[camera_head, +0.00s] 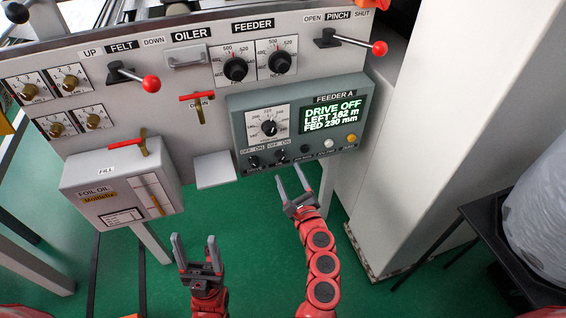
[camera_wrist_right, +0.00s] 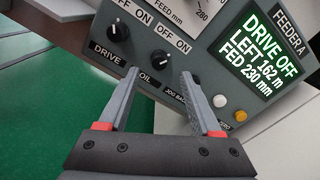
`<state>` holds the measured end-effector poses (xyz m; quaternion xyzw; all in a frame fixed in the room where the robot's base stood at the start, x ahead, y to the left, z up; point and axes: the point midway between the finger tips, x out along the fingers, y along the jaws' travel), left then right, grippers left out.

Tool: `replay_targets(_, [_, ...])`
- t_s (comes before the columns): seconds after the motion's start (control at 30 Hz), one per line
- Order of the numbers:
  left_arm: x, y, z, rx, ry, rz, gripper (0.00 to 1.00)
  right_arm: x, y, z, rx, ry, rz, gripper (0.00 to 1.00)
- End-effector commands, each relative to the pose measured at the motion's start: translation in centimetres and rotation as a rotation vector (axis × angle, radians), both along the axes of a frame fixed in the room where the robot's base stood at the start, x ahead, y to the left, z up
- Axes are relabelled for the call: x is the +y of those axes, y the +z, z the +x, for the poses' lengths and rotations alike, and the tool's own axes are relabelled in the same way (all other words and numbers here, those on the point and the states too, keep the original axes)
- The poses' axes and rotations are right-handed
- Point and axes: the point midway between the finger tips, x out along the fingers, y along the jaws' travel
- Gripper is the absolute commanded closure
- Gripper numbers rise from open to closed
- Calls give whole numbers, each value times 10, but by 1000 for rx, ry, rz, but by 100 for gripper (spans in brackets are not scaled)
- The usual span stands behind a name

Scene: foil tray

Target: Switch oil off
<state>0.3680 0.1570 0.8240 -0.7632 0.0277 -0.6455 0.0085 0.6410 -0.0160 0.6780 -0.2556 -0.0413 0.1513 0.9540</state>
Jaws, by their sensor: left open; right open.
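The oil knob (camera_head: 281,157) is a small black rotary switch under OFF and ON labels on the grey FEEDER A panel (camera_head: 239,124). It also shows in the right wrist view (camera_wrist_right: 165,55), above the OIL label. I cannot tell clearly which way its pointer faces. My right gripper (camera_head: 289,173) is open and empty, just below the oil knob. In the right wrist view its fingertips (camera_wrist_right: 160,74) stand either side of and below the knob, with no visible contact. My left gripper (camera_head: 194,240) is open and empty, low over the green floor.
The similar drive knob (camera_head: 254,162) sits just left of the oil knob. A white button (camera_head: 328,143) and an amber button (camera_head: 351,138) lie to its right. The screen (camera_head: 332,116) reads DRIVE OFF. A small ledge (camera_head: 214,170) juts out left of the panel.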

Motion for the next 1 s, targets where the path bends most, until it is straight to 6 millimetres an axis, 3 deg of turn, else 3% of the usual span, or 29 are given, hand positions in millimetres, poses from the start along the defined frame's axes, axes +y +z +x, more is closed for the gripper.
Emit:
replay_targets(0.1, [0,-2,0,0,0,0,35,7,1,23,-4,1,-1,35])
replay_targets(0.3, [0,-4,0,0,0,0,35,15,0,47,-2,0,-1,35])
replay_targets(0.77, [0,-4,0,0,0,0,35,19,-1,56,2,0,-1,35])
replay_targets(1.0, [0,-4,0,0,0,0,35,19,-1,56,2,0,-1,78])
